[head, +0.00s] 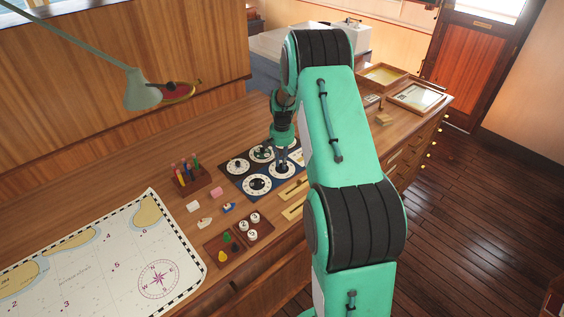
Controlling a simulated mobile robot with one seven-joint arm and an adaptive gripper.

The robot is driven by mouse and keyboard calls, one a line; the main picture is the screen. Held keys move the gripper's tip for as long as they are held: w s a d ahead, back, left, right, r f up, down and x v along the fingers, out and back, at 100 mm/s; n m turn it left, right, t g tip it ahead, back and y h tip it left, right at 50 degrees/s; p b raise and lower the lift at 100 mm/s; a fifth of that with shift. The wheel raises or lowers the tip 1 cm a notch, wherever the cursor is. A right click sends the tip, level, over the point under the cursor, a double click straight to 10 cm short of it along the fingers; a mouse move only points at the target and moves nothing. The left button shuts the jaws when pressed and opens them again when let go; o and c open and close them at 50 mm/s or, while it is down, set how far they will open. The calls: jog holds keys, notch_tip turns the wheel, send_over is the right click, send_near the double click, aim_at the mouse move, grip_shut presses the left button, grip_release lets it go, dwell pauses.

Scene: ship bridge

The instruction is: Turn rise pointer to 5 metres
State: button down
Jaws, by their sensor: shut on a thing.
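A dark blue panel (229,179) with several round white dials lies on the wooden desk. The far-left dial (238,166) and the front-left dial (256,184) show dark pointers at their centres.
A rack of coloured pegs (188,175), small blocks (216,192) and trays of pieces (222,248) stand left of and in front of the panel. A chart (100,260) covers the desk's left. A green lamp (143,92) overhangs the back. Shallow frames (416,97) lie at right.

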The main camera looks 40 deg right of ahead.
jog(key=shift+m, duration=0.3)
jog(key=c, duration=1.6)
grip_release()
notch_tip(320, 180, up, 12)
